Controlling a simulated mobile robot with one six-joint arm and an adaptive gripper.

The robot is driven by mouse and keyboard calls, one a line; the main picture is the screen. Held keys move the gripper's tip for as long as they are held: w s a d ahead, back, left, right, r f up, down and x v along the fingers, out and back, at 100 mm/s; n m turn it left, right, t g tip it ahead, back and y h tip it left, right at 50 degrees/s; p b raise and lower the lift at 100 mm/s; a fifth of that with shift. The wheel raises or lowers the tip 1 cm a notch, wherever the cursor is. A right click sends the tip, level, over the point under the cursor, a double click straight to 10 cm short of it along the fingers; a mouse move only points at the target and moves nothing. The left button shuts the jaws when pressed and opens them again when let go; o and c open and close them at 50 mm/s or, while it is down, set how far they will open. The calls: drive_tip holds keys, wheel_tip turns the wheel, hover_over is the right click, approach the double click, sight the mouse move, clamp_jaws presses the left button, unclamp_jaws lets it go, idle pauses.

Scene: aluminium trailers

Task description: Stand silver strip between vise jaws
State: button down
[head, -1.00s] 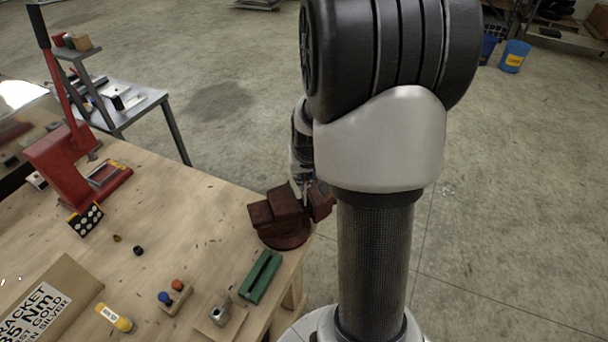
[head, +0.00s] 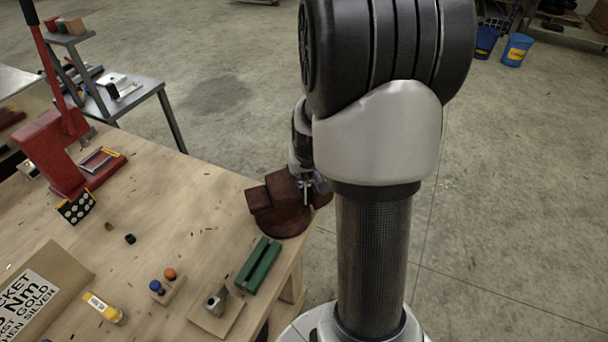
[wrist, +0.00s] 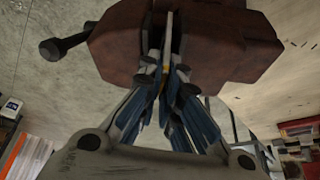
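The red-brown vise (head: 275,205) stands at the table's far right corner, partly hidden by my arm. In the wrist view the vise (wrist: 115,40) fills the top, with a dark gap between its jaws. The silver strip (wrist: 169,24) shows there edge-on as a thin pale piece, upright in the gap between the jaws. My gripper (wrist: 171,75), with blue-padded fingers, is closed around the strip's near end. In the head view my gripper (head: 306,186) is at the vise, small and partly hidden. Whether the strip touches the jaws or the vise floor cannot be seen.
On the wooden table are a green slotted block (head: 258,266), a metal block on a wooden board (head: 217,312), a holder with blue and orange knobs (head: 168,288), a yellow bottle (head: 105,308) and a red press (head: 62,155).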

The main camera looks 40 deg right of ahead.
drive_tip(key=c, duration=1.7)
unclamp_jaws()
drive_tip(key=shift+r, duration=0.1)
drive_tip(key=v, duration=1.2)
